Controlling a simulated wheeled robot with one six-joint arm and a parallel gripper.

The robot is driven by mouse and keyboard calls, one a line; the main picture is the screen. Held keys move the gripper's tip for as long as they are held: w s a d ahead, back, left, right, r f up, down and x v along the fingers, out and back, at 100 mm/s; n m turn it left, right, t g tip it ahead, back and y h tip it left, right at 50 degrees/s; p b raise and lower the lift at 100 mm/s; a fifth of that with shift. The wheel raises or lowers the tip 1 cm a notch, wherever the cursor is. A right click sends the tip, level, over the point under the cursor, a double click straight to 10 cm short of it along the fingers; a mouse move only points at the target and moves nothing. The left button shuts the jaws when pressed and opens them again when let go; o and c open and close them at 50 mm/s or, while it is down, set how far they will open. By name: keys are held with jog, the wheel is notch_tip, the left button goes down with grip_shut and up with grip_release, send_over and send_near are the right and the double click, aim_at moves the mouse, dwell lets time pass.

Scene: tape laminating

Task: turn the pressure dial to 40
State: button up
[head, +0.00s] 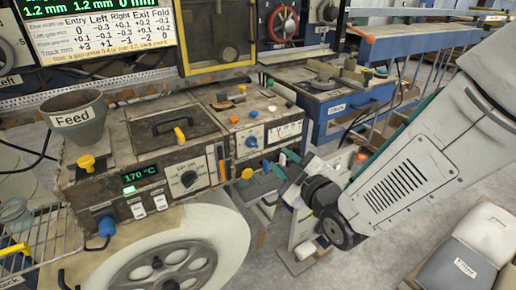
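The machine's front panel shows in the head view. A black round dial (188,179) on a white plate sits right of a green display (143,179) reading 170 °C. A smaller dial (251,142) on a white plate sits farther right, beside a white scale plate (285,131). The lettering and pointers are too small to read, so I cannot tell which dial is for pressure or its setting. My gripper (279,170) is right of the panel, apart from both dials. Its fingers look spread, with nothing seen between them.
A grey funnel labelled Feed (77,118) stands on the machine's left. A large pale wheel (215,232) is below. A blue bench (340,112) stands behind. Floor is clear at lower middle.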

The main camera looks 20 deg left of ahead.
aim_at(254, 145)
jog(key=shift+n+y, duration=0.5)
jog(key=shift+y, duration=0.2)
jog(key=w+a, duration=0.1)
jog(key=a, duration=0.1)
jog(key=w+a, duration=0.1)
jog(key=a, duration=0.2)
jog(key=w+a, duration=0.1)
jog(key=a, duration=0.1)
jog(key=shift+w+a, duration=0.3)
jog(key=shift+a, duration=0.1)
grip_shut()
